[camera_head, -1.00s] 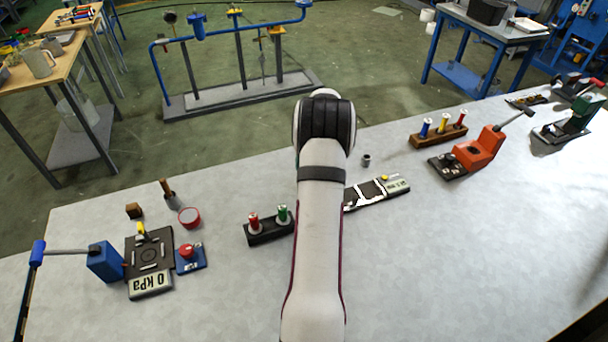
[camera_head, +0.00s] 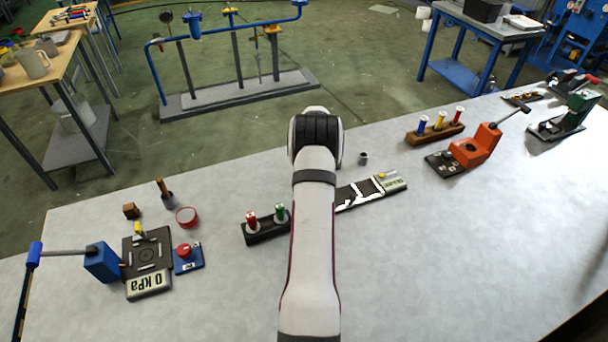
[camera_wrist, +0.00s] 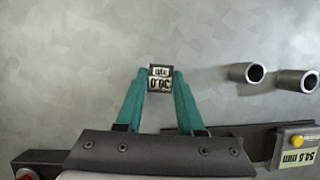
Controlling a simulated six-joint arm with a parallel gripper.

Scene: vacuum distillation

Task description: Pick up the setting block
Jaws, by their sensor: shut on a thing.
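The setting block (camera_wrist: 160,79) is a small dark block with a pale printed label that reads upside down in the wrist view. My gripper (camera_wrist: 160,82) has two teal fingers, and they are shut on the block, one on each side. The block shows over bare grey table. I cannot tell its exact height above the surface. In the head view my own arm hides the gripper and the block.
A dark measuring fixture (camera_head: 360,192) with a display is on the table. A rack with red and green bottles (camera_head: 266,230) stands left of my arm.

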